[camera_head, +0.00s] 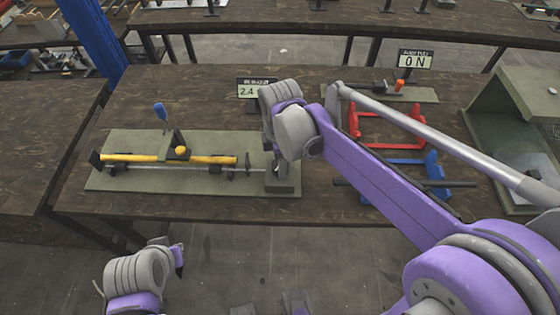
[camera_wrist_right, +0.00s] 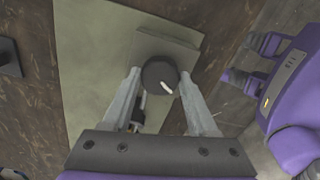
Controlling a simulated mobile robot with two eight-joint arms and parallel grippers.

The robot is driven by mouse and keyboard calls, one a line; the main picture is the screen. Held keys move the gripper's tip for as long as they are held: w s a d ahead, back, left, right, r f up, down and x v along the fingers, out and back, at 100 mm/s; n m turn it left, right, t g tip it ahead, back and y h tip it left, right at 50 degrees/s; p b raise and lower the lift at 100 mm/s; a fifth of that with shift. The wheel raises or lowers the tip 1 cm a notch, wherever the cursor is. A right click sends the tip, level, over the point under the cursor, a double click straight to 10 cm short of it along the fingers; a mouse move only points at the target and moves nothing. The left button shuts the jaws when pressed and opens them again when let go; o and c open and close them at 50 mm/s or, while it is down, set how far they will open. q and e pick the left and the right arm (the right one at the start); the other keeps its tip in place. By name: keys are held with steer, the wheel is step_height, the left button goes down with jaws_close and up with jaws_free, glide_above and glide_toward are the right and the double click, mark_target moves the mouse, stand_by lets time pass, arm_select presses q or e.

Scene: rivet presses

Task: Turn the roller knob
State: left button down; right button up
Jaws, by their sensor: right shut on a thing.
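The roller knob (camera_wrist_right: 160,75) is a round dark knob with a white pointer mark, on a grey block in the right wrist view. That block (camera_head: 283,184) stands at the right end of the green-grey board (camera_head: 125,150) in the head view. My right gripper (camera_wrist_right: 161,82) is shut on the knob, with one finger on each side of it. In the head view the right wrist hides most of the knob. My left arm's end (camera_head: 177,262) is low at the left, in front of the table; its fingers cannot be made out clearly.
A yellow bar (camera_head: 215,160) and a blue-handled lever (camera_head: 161,112) are on the board. Behind stands a display (camera_head: 248,92) reading about 2.4. To the right are red (camera_head: 385,118) and blue (camera_head: 433,170) frames, a 0 N display (camera_head: 415,61) and a green housing (camera_head: 515,100).

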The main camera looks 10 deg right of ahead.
steer(key=shift+n, duration=0.4)
steer(key=o, duration=1.4)
step_height(320, 180, up, 11)
steer(key=shift+f+p, duration=0.1)
steer(key=shift+p, duration=0.3)
steer(key=s+d+f+m+t, duration=0.1)
steer(key=s+d+f+m, duration=0.1)
steer(key=m, duration=0.4)
steer(key=s+d+f+m+t, duration=0.2)
steer(key=s+f+m, duration=0.3)
steer(key=s+m, duration=0.1)
steer(key=s+d+f+m+t+p, duration=0.1)
steer(key=s+d+f+m+t, duration=0.1)
steer(key=s+f+m, duration=0.2)
steer(key=shift+s+d+f+m, duration=0.1)
steer(key=shift+s+d+m, duration=0.1)
steer(key=shift+s+m, duration=0.4)
steer(key=shift+s+d+f+m, duration=0.1)
steer(key=shift+s+d+m, duration=0.05)
steer(key=shift+s+m, duration=0.4)
